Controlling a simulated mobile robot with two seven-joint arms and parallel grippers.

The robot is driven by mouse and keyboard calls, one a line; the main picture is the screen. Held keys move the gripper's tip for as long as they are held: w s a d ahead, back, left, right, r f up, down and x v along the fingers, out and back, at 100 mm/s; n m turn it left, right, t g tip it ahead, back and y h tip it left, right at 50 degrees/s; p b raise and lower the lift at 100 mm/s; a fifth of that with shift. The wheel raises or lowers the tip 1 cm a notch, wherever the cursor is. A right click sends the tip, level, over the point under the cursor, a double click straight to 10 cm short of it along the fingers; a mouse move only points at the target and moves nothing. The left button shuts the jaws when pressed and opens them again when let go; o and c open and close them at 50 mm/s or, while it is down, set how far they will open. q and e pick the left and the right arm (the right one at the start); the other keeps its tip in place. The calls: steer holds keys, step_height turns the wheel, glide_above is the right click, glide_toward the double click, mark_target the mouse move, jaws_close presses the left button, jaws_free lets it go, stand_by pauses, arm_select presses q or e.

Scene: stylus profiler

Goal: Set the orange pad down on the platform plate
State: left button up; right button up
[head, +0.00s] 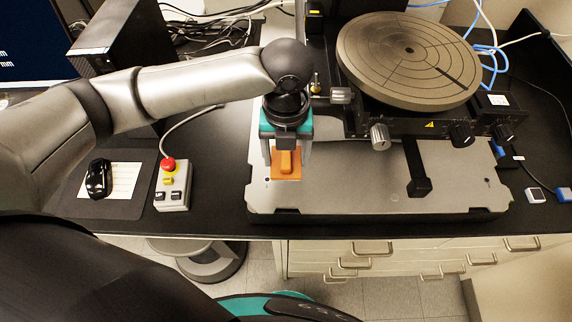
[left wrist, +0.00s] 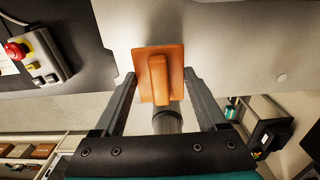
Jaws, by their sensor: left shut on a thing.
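The orange pad (head: 286,164) is a flat square with a raised bar along its middle. My left gripper (head: 286,150) points down and is shut on it, with a finger at either side, as the left wrist view also shows for the pad (left wrist: 158,77). The pad is over the front left part of the grey platform plate (head: 345,185), which also shows in the left wrist view (left wrist: 235,45). I cannot tell whether the pad touches the plate or hangs just above it. My right gripper is not in view.
A round grooved stage (head: 408,60) on a black base with knobs (head: 380,137) stands behind and right. A control box (head: 172,185) with a red button and a black mouse (head: 99,178) lie to the left. The plate's front middle is clear.

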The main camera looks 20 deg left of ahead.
mark_target(286, 168)
arm_select(q)
steer(key=shift+f, duration=2.1)
steer(key=shift+f, duration=0.1)
steer(key=o, duration=1.2)
steer(key=shift+o, duration=0.2)
step_height(286, 168, up, 12)
steer(key=shift+r, duration=0.15)
